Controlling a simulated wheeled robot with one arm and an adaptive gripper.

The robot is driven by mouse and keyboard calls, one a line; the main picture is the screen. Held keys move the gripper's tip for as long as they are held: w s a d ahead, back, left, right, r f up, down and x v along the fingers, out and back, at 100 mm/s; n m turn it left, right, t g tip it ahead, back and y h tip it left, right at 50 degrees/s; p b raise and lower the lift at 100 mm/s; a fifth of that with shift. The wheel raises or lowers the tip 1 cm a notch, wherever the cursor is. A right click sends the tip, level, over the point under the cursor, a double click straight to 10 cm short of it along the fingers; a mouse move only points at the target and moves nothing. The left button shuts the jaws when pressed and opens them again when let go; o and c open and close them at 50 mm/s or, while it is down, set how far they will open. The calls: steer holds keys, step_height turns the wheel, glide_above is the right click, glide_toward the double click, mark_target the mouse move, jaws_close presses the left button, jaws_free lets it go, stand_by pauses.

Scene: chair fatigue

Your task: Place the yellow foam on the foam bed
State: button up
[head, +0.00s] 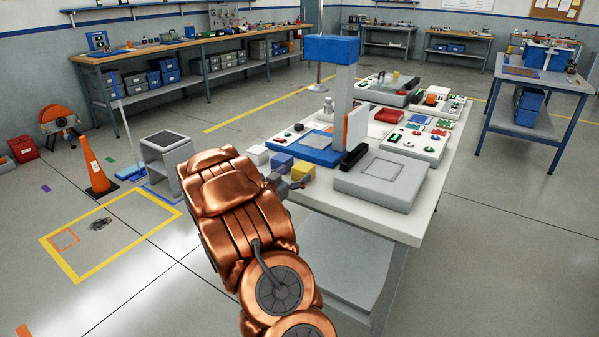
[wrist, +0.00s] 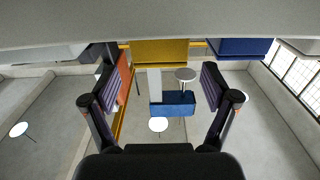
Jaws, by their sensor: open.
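The yellow foam (head: 302,171) is a small yellow block near the left front edge of the white table in the head view. In the wrist view the yellow foam (wrist: 160,52) shows ahead, between the two fingers and near the top. My gripper (head: 291,184) is beside the foam at the table edge; whether they touch is unclear. In the wrist view my gripper (wrist: 160,82) is open with nothing held between its pads. A grey slab with a square outline (head: 380,180) lies at the table's front right. I cannot tell for certain whether it is the foam bed.
A purple-blue block (head: 281,162) and a white block (head: 257,154) sit close beside the foam. A blue-based press with a grey column (head: 343,105) stands behind. A black bar (head: 353,157) lies between press and slab. The slab's top is bare.

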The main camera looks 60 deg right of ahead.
steer(key=a, duration=0.6)
steer(key=shift+a+b, duration=0.3)
steer(key=shift+a, duration=0.1)
